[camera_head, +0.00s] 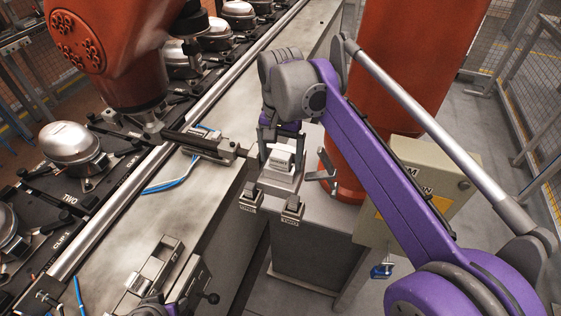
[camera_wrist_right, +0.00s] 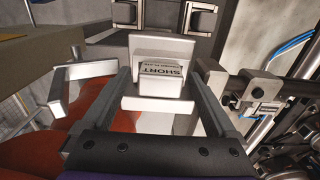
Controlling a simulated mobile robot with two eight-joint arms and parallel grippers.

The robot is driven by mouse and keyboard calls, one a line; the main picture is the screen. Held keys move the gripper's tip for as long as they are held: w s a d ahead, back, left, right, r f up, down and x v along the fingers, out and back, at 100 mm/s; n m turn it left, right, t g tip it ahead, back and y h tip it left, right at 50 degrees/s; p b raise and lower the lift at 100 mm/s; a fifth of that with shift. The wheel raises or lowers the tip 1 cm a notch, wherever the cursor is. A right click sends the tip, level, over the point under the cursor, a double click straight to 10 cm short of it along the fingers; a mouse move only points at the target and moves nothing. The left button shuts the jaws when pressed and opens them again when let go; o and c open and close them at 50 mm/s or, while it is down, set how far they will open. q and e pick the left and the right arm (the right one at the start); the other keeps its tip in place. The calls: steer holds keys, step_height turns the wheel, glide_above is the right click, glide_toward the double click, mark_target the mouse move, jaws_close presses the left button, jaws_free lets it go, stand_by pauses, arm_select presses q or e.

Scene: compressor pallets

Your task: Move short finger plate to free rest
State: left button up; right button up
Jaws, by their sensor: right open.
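A pale block labelled SHORT (camera_wrist_right: 160,78) lies between the two fingers of my right gripper (camera_wrist_right: 164,88) in the right wrist view. My right gripper is open, with a finger on each side of the block. In the head view the pale block (camera_head: 281,157) sits on a light metal plate (camera_head: 281,181) on top of a grey stand, just below my right gripper (camera_head: 281,137). Two dark-topped posts, a left one (camera_head: 249,200) and a right one (camera_head: 291,208), stand at the stand's near edge; their labels are too small to read.
An orange robot arm (camera_head: 100,50) hangs over the conveyor at left, its dark tool (camera_head: 205,145) close to the stand. A bent metal bracket (camera_head: 325,178) stands right of the block. A beige control box (camera_head: 425,180) is further right.

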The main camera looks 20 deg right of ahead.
mark_target(281, 154)
arm_select(q)
steer(key=shift+r, duration=0.2)
arm_select(e)
steer(key=shift+c, duration=0.3)
jaws_close()
arm_select(q)
steer(key=shift+w+r, duration=0.1)
arm_select(e)
steer(key=shift+r, duration=0.1)
arm_select(q)
steer(key=shift+w+r+p, duration=0.25)
steer(key=shift+r+p, duration=0.5)
steer(key=shift+r, duration=0.1)
steer(key=shift+w+r+p, duration=0.25)
steer(key=shift+r+p, duration=0.55)
steer(key=shift+r, duration=0.1)
steer(key=shift+w+r+p, duration=0.25)
steer(key=shift+r+p, duration=0.5)
steer(key=shift+r, duration=0.1)
arm_select(e)
steer(key=shift+r, duration=2.95)
arm_select(q)
steer(key=shift+r, duration=0.1)
arm_select(e)
steer(key=shift+r, duration=0.25)
arm_select(q)
steer(key=shift+w+r, duration=0.15)
steer(key=shift+r, duration=0.05)
